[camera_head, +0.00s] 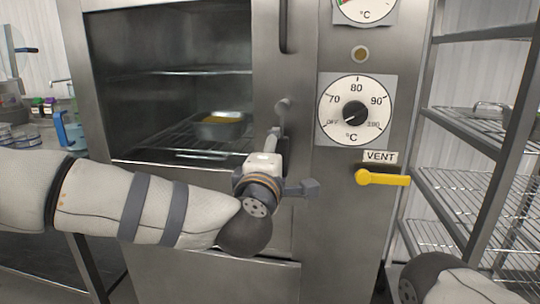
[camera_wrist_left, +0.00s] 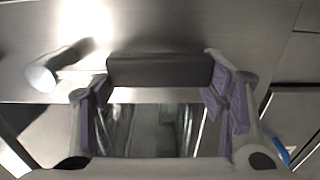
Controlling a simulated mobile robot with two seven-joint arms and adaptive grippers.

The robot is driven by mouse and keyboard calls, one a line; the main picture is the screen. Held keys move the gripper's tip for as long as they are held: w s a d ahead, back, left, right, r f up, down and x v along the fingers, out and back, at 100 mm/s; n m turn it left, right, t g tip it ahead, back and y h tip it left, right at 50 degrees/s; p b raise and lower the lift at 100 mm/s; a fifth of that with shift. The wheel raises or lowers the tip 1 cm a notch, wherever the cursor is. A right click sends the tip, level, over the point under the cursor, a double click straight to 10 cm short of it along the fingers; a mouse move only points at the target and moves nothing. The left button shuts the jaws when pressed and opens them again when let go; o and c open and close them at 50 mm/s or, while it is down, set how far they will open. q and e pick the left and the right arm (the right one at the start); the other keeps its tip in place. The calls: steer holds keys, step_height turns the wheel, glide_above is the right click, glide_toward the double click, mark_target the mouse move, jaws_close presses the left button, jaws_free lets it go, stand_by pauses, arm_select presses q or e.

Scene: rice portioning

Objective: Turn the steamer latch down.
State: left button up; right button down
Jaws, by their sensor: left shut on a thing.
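The steamer (camera_head: 225,275) is a tall steel cabinet straight ahead. My left gripper (camera_head: 273,140) is at its front, right of the window, with fingers pointing up and away. In the left wrist view, the gripper (camera_wrist_left: 158,82) has a dark grey bar, the latch (camera_wrist_left: 160,69), between its purple-padded fingers and is shut on it. The latch's tilt is hard to tell. In the head view my gripper largely hides it. A round metal peg (camera_head: 283,105) sticks out just above my fingers; it also shows left of the latch in the wrist view (camera_wrist_left: 42,76). My right gripper is out of view.
A pan (camera_head: 219,130) with yellow contents stands on a rack inside the steamer. A temperature dial (camera_head: 355,113) and a yellow vent lever (camera_head: 383,178), lying level, are to the right. Wire shelving (camera_head: 470,195) stands at the far right. My right arm shows at bottom right.

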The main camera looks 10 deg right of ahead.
arm_select(q)
steer(key=shift+d+r, duration=0.1)
steer(key=shift+d, duration=0.05)
stand_by(0.3)
steer(key=o, duration=1.7)
steer(key=shift+o, duration=0.2)
steer(key=v, duration=1.2)
